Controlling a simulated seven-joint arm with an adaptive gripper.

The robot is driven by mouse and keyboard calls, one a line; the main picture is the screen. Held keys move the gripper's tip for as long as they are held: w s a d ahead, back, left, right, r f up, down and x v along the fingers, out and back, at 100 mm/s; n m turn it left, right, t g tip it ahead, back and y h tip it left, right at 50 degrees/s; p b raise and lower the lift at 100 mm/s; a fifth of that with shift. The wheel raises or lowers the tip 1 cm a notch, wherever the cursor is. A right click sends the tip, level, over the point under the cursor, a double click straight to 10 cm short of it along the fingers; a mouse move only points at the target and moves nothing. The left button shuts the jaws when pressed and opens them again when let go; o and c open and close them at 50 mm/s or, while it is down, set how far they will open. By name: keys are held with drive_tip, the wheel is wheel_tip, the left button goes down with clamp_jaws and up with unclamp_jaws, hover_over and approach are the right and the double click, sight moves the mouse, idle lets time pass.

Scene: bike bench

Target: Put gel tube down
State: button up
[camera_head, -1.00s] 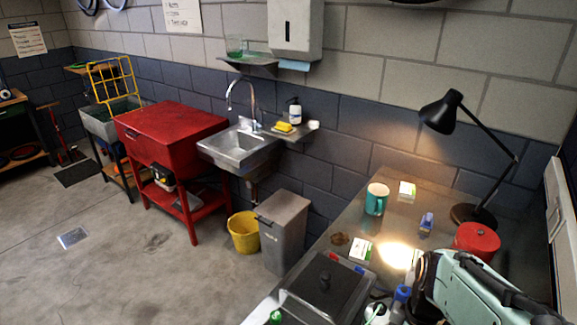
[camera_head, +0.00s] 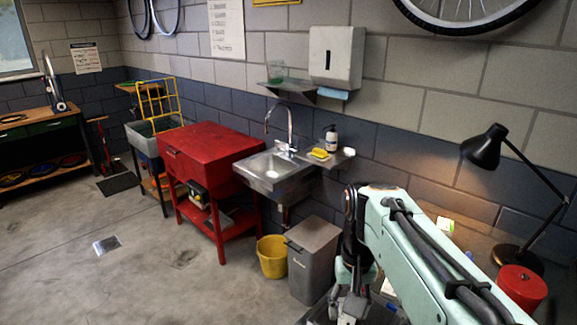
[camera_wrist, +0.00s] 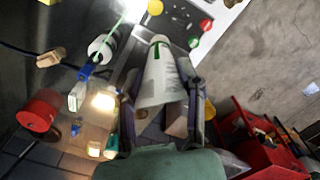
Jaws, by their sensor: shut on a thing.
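In the head view my gripper (camera_head: 350,290) points down above the near left part of the workbench. The tube is mostly hidden there by the gripper and the frame's lower edge. In the wrist view the tube appears above the dark bench top, and I cannot tell whether it touches anything.
A red canister (camera_head: 521,287) and black lamp (camera_head: 486,148) stand at the bench's right. A grey bin (camera_head: 313,262) and yellow bucket (camera_head: 272,256) stand on the floor beyond its left edge. In the wrist view, a white bottle (camera_wrist: 102,47) and several small items lie left of the tube.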

drive_tip(key=s+d+f+m, duration=0.1)
drive_tip(key=d+f+m, duration=0.1)
drive_tip(key=f, duration=0.5)
drive_tip(key=s+d+f+m, duration=0.1)
drive_tip(key=d+f+m, duration=0.2)
drive_tip(key=f, duration=0.5)
drive_tip(key=s+d+f+m, duration=0.2)
drive_tip(key=d+f+m, duration=0.1)
drive_tip(key=f, duration=0.4)
drive_tip(key=shift+d+f+m, duration=0.2)
drive_tip(key=shift+f+m, duration=0.15)
drive_tip(key=shift+m, duration=0.15)
drive_tip(key=shift+f, duration=0.2)
drive_tip(key=o, duration=1)
drive_tip(key=shift+o, duration=0.2)
drive_tip(key=shift+r, duration=0.1)
